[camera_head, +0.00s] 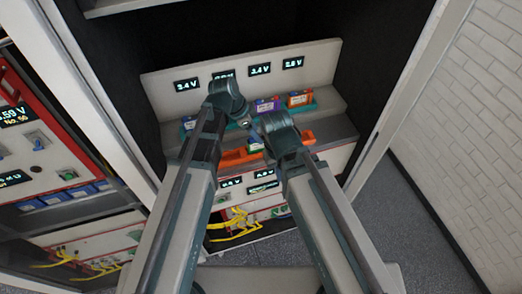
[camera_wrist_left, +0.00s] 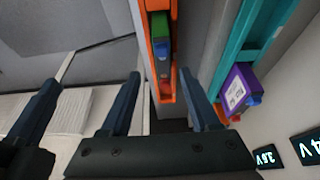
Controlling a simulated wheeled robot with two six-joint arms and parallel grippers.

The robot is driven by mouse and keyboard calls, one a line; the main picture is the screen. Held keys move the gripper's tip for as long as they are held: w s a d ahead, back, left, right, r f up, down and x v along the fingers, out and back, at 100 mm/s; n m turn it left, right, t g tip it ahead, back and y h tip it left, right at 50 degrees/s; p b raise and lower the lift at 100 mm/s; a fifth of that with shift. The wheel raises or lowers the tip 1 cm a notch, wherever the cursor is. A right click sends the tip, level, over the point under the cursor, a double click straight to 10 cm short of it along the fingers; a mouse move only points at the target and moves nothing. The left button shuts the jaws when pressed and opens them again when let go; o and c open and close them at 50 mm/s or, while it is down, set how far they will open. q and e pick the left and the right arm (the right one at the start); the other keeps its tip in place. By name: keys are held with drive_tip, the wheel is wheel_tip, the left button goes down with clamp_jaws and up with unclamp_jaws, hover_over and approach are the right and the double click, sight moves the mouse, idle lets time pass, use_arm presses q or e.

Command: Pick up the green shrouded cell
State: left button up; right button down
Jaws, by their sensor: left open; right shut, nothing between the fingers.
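In the head view the orange tray (camera_head: 238,158) lies on the front shelf, and the cell is mostly hidden by my arms. My left gripper (camera_wrist_left: 157,82) is open and empty, its fingers spread to either side of the tray's near end, apart from the cell. In the head view my left gripper (camera_head: 243,121) is above the tray. My right gripper (camera_wrist_left: 42,90) is shut and empty, beside the left one.
A purple cell (camera_head: 265,105) and an orange cell (camera_head: 299,99) stand in a teal tray (camera_wrist_left: 235,65) behind. Voltage displays (camera_head: 260,69) line the back panel. Cabinet walls close in both sides. Yellow cables (camera_head: 238,222) hang below the shelf.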

use_arm(q)
drive_tip(key=shift+d+f, duration=0.25)
drive_tip(key=shift+f, duration=0.3)
use_arm(e)
drive_tip(key=shift+f, duration=0.55)
use_arm(q)
drive_tip(key=shift+f, duration=0.1)
use_arm(e)
drive_tip(key=shift+f, duration=0.1)
use_arm(q)
drive_tip(key=b+x, duration=0.5)
drive_tip(key=shift+w+a+f, duration=0.15)
drive_tip(key=shift+w+a, duration=0.1)
use_arm(e)
wheel_tip(320, 180, down, 5)
drive_tip(key=shift+r, duration=0.15)
use_arm(q)
clamp_jaws()
